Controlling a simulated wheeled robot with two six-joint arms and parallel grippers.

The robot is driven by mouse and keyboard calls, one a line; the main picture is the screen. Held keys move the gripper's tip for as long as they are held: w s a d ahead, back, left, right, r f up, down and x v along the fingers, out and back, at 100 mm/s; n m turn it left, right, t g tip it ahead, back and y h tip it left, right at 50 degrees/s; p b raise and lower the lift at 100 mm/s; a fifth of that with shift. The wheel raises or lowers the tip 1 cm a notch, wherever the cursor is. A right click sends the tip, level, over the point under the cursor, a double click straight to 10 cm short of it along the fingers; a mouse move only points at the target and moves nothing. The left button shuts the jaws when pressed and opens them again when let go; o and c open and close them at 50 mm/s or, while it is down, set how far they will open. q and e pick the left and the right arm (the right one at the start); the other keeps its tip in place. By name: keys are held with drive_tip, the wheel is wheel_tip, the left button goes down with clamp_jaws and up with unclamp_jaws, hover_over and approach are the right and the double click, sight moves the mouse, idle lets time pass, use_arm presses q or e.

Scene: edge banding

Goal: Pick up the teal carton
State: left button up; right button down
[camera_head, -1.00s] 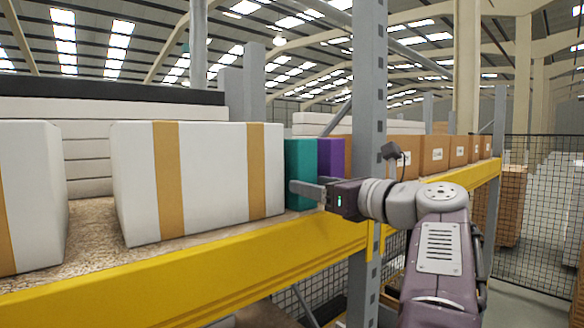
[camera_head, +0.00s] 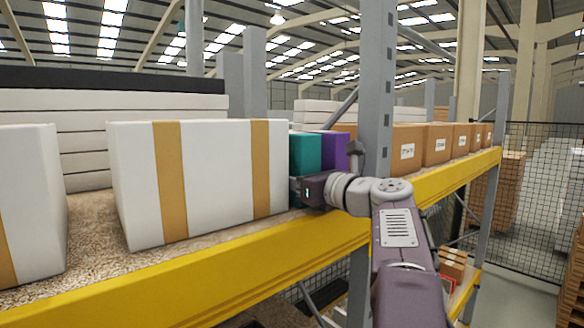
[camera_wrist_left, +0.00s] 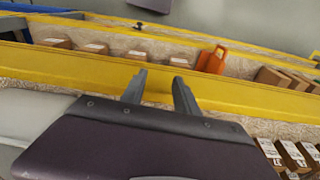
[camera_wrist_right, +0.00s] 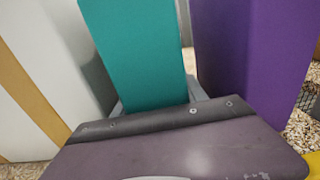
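The teal carton (camera_head: 306,153) stands upright on the rack shelf, between a large white carton with tan bands (camera_head: 215,180) and a purple carton (camera_head: 334,150). My right gripper (camera_head: 300,190) is at the teal carton's front, low down. In the right wrist view the teal carton (camera_wrist_right: 140,50) stands between my right fingers (camera_wrist_right: 157,98), one at each side, with the purple carton (camera_wrist_right: 250,60) close on the right. Whether the fingers press on it is unclear. My left gripper (camera_wrist_left: 160,75) is open and empty, away from the cartons, outside the head view.
A yellow beam (camera_head: 200,280) runs along the shelf front. A grey rack post (camera_head: 374,100) stands right of the purple carton, with several brown boxes (camera_head: 437,145) beyond it. The left wrist view shows an orange object (camera_wrist_left: 212,60) and small boxes on another shelf.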

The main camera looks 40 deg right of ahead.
sight(313, 168)
drive_tip(key=shift+s+r, duration=0.15)
drive_tip(key=shift+s, duration=0.05)
drive_tip(key=shift+r, duration=0.6)
wheel_tip(313, 168, up, 2)
drive_tip(key=shift+w+r, duration=0.1)
drive_tip(key=s+b, duration=0.1)
drive_tip(key=s, duration=0.1)
drive_tip(key=s+b, duration=0.1)
drive_tip(key=s, duration=0.1)
drive_tip(key=s+b, duration=0.1)
drive_tip(key=shift+s+d+f, duration=0.3)
drive_tip(key=shift+s+f, duration=0.05)
drive_tip(key=shift+s, duration=0.05)
drive_tip(key=s+b, duration=0.2)
drive_tip(key=s, duration=1)
drive_tip(key=shift+s+d+r, duration=0.2)
drive_tip(key=shift+d+r, duration=0.05)
drive_tip(key=shift+r, duration=0.05)
